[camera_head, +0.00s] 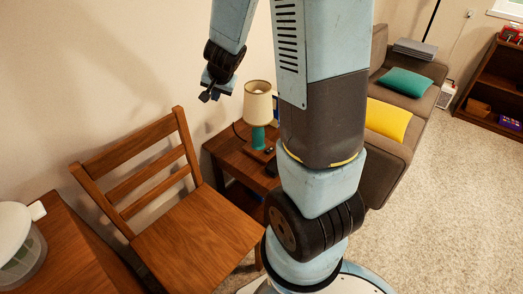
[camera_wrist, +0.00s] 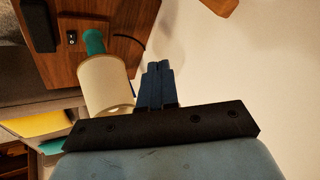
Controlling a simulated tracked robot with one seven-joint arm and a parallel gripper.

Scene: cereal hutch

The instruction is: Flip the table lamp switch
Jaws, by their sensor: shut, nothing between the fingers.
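The table lamp (camera_head: 258,104) has a cream shade and a teal base, and stands on a small wooden side table (camera_head: 226,150). In the wrist view the lamp shade (camera_wrist: 105,85) is left of my fingers, with the teal base (camera_wrist: 94,42) above it. A small black rocker switch (camera_wrist: 71,38) with a pale edge lies on the tabletop beside the base; it also shows as a dark spot in the head view (camera_head: 269,151). My gripper (camera_head: 209,95) is shut and empty, up and left of the shade. Its blue fingers (camera_wrist: 157,68) are together, apart from the lamp.
A dark flat object (camera_wrist: 38,25) lies on the side table near the switch. A wooden chair (camera_head: 195,225) stands left of the table. A grey sofa (camera_head: 402,130) with teal and yellow cushions stands on the right. The wall is close behind the lamp.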

